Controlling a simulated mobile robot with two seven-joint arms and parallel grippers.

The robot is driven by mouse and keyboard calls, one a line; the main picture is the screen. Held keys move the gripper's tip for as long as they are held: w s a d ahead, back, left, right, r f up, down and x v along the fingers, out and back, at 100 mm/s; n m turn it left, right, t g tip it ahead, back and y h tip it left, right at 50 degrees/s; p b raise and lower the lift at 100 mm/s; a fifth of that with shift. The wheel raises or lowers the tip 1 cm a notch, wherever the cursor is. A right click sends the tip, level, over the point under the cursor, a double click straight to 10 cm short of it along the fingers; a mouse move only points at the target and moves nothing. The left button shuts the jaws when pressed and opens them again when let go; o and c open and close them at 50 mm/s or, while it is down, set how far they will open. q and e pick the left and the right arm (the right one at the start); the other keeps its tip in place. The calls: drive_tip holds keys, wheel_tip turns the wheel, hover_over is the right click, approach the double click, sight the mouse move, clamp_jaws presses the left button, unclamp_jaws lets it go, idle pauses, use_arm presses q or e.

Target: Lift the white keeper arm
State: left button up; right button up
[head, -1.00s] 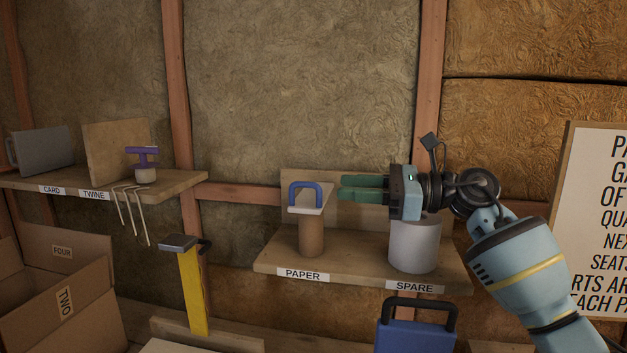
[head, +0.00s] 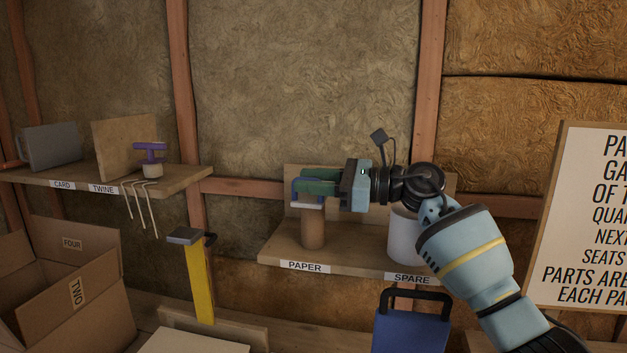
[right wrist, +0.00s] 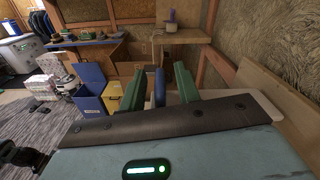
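The white keeper arm (head: 309,207) lies over the top of the brown paper roll (head: 313,230) on the shelf marked PAPER. Its blue handle (head: 296,188) stands up from it and is partly hidden by my right gripper (head: 307,184). In the right wrist view, the blue handle (right wrist: 159,88) stands between the two green fingers of my right gripper (right wrist: 159,92). A gap shows on each side of the handle, so the gripper is open around it. My left gripper is not in view.
A white roll (head: 402,236) stands at the SPARE label, partly behind my right arm. A wooden backboard (head: 345,215) rises behind the paper roll. At left are a TWINE shelf (head: 185,183), a yellow post (head: 199,285) and an open cardboard box (head: 100,300). A blue box (head: 410,330) stands below the shelf.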

clamp_jaws()
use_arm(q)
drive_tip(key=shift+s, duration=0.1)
use_arm(e)
drive_tip(key=shift+r, duration=0.1)
